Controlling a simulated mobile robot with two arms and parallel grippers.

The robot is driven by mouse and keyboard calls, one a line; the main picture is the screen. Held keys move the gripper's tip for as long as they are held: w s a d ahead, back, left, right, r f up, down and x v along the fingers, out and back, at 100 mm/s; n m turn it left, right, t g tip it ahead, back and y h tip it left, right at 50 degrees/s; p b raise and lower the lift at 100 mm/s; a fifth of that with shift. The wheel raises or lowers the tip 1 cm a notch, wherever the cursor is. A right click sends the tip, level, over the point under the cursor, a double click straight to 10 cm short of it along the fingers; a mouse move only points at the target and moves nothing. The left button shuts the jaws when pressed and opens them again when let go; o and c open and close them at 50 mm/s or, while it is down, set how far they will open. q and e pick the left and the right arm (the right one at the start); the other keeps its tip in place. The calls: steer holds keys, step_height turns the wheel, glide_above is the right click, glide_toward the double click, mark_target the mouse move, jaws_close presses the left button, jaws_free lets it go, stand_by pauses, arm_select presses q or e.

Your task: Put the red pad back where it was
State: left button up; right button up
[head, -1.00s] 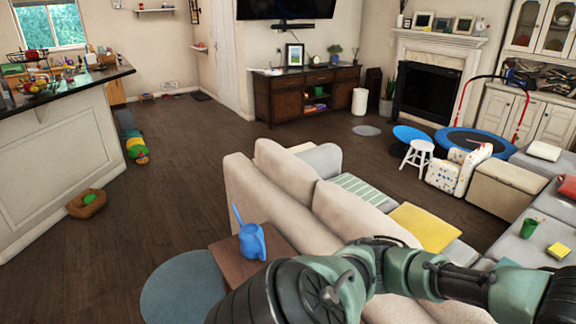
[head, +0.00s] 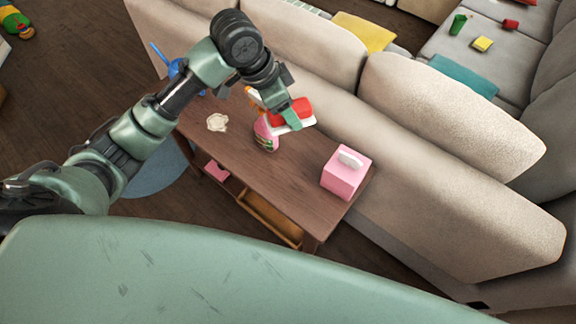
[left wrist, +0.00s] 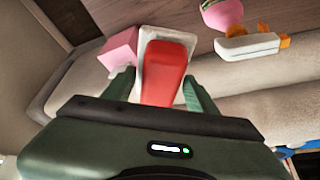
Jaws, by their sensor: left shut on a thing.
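The red pad (head: 303,106) is in my left gripper (head: 290,115), above the narrow brown side table (head: 262,182) behind the sofa. In the left wrist view the red pad (left wrist: 165,72) sits between the two green fingers of the left gripper (left wrist: 160,88), with a white piece behind it. I cannot tell whether the white piece is part of the pad. A pink bottle-like thing (head: 265,137) stands on the table just below the gripper and is partly hidden. My right gripper is not in view.
A pink tissue box (head: 346,174) stands at the table's near right end. A small pale flat thing (head: 217,122) lies left of the bottle. A blue watering can (head: 174,67) is at the far end, partly hidden. The sofa back (head: 310,95) runs along the table.

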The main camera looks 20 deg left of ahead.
arm_select(q)
steer(key=f+m, duration=0.2)
steer(key=f, duration=0.1)
steer(key=w+f+g+b, duration=0.1)
steer(key=shift+d+f+m+h, duration=0.3)
steer(key=shift+d+m, duration=0.1)
step_height(320, 180, down, 15)
steer(key=shift+r, duration=0.2)
steer(key=shift+f, duration=2.65)
steer(key=shift+f, duration=0.15)
steer(key=o, duration=1.2)
steer(key=v, duration=1.2)
steer(key=shift+r, duration=0.25)
